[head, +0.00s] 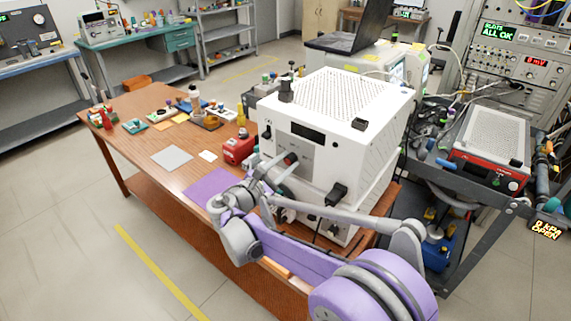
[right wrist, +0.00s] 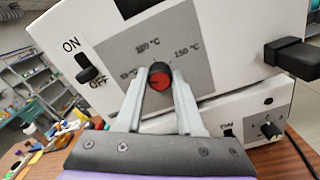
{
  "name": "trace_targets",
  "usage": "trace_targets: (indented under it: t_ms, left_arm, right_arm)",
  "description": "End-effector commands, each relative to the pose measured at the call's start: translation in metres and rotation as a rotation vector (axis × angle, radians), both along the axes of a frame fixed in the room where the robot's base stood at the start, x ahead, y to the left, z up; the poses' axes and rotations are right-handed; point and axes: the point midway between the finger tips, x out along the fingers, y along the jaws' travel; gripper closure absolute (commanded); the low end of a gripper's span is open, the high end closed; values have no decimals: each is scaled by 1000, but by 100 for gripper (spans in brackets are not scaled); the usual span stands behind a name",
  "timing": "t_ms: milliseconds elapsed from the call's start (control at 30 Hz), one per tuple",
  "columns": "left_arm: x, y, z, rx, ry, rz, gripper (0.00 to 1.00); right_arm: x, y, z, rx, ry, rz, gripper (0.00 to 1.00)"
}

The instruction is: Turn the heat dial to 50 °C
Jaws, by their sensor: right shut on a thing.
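The heat dial (right wrist: 160,76) is a small red and black round knob on a grey panel of the white machine (head: 325,150). My right gripper (right wrist: 159,80) is shut on the dial, one finger on each side. In the head view this gripper (head: 284,163) is at the machine's front, with the dial mostly hidden. I cannot read the dial's exact setting. My left gripper is not in view.
An ON/OFF switch (right wrist: 89,68) is left of the dial. A black plug (right wrist: 292,58) juts out at right, also seen in the head view (head: 336,193). A lower white unit has a small knob (right wrist: 269,130). A red device (head: 238,149) stands on the wooden table (head: 150,145).

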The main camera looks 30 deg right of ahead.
Motion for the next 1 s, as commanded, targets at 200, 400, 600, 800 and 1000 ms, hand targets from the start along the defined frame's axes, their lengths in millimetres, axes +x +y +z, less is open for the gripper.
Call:
trace_targets:
  t_ms: [200, 400, 600, 800, 1000]
  left_arm:
    - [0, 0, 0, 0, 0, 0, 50]
    - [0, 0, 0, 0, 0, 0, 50]
    - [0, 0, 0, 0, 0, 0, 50]
    - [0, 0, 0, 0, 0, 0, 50]
    - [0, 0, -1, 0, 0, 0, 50]
  right_arm:
    - [0, 0, -1, -4, 14, 1, 100]
    - [0, 0, -1, -5, 13, 0, 100]
    - [0, 0, 0, -4, 12, 0, 38]
    - [0, 0, 0, -4, 11, 0, 33]
    - [-2, 5, 0, -4, 11, 1, 33]
